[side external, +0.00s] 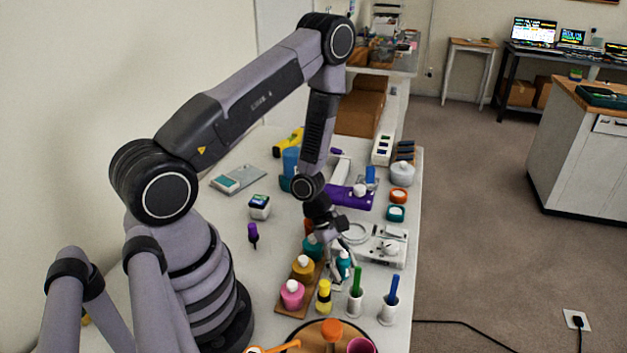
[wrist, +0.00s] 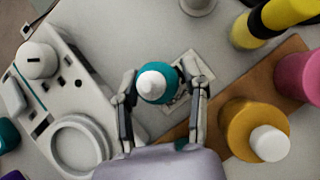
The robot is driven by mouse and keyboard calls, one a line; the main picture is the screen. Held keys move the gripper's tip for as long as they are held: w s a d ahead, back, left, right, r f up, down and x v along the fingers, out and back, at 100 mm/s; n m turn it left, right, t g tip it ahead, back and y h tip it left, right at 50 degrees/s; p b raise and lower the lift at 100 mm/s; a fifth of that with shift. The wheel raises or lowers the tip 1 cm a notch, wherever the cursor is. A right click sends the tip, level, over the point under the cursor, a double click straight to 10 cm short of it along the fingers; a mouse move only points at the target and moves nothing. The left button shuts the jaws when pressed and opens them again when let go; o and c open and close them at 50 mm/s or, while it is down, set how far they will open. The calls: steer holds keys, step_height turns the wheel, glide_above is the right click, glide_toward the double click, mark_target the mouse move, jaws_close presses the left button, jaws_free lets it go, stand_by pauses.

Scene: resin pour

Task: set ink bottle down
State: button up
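The teal ink bottle (wrist: 154,84) with a white cap stands upright between the two fingers of my gripper (wrist: 160,88) in the wrist view. In the side external view the bottle (side external: 343,264) is low at the table, in front of the wooden rack. My gripper (side external: 341,255) points down around it, one finger on each side. The left finger looks very close to the bottle and the right finger seems slightly apart; I cannot tell whether they press on it. A pale square (wrist: 190,73) lies beside and partly beneath the bottle. The bottle's base is hidden.
A wooden rack (wrist: 300,55) holds an amber bottle (wrist: 252,122) and a pink bottle (side external: 292,295). A yellow-black bottle (side external: 324,295) and white holders with a green (side external: 356,280) and a blue tool (side external: 393,288) stand nearby. A white device (wrist: 75,112) lies left of my gripper.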

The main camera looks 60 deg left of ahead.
steer(key=shift+o, duration=0.7)
